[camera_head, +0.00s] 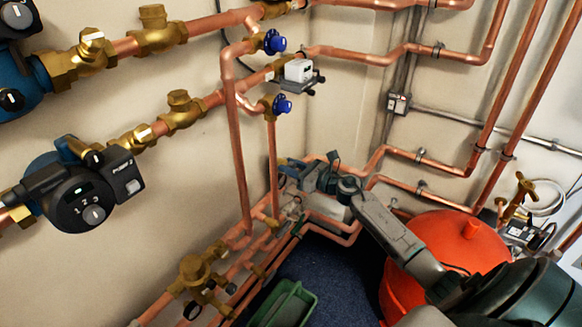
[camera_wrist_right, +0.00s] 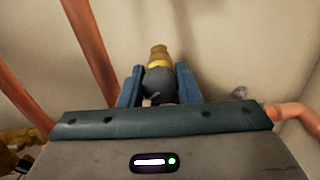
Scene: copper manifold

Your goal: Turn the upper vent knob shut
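My right gripper (camera_head: 284,163) reaches in from the lower right, its fingers pointing left near the vertical copper pipes. In the right wrist view, the two blue fingers (camera_wrist_right: 159,86) lie close against both sides of a dark rounded knob (camera_wrist_right: 158,83) with a brass end (camera_wrist_right: 158,56). The knob fills the gap between them, and its lower part is hidden by the gripper body. In the head view, the gripper hides this knob. I cannot tell from its looks whether it is the upper vent knob. My left gripper is not in view.
Two blue valve knobs, an upper (camera_head: 275,42) and a lower (camera_head: 282,104), sit on the copper pipes above the gripper. A pump (camera_head: 88,193) is at left. A brass valve (camera_head: 196,270), green crate (camera_head: 284,305) and red vessel (camera_head: 459,243) lie below.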

